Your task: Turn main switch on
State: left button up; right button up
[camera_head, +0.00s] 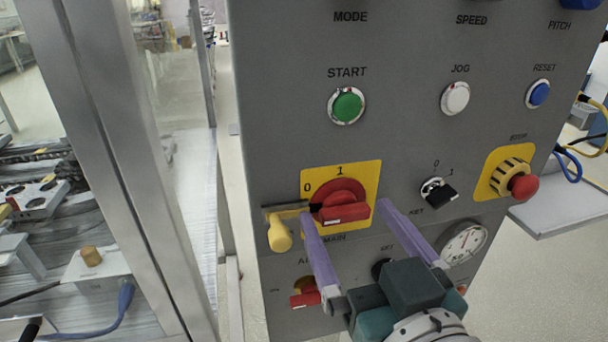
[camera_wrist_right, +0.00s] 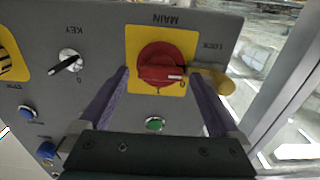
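The main switch (camera_head: 342,205) is a red rotary knob on a yellow plate (camera_head: 368,172) marked 0 and 1, with MAIN below. Its handle bar lies roughly horizontal; in the right wrist view the main switch (camera_wrist_right: 160,73) has a pale mark at the end towards the lock. A yellow lock piece (camera_head: 279,237) sits at the plate's left edge, close to the knob. My right gripper (camera_head: 344,211) is open, its purple fingers on either side of the knob with visible gaps. One fingertip is near the lock piece. Whether either finger touches anything is unclear. My left gripper is out of view.
The grey panel also carries a green START button (camera_head: 347,105), a white JOG button (camera_head: 455,98), a key switch (camera_head: 438,191), a red stop button (camera_head: 524,187) and a gauge (camera_head: 464,243). A metal-framed glass enclosure (camera_head: 115,130) stands to the left.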

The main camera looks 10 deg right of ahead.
jog(key=c, duration=1.3)
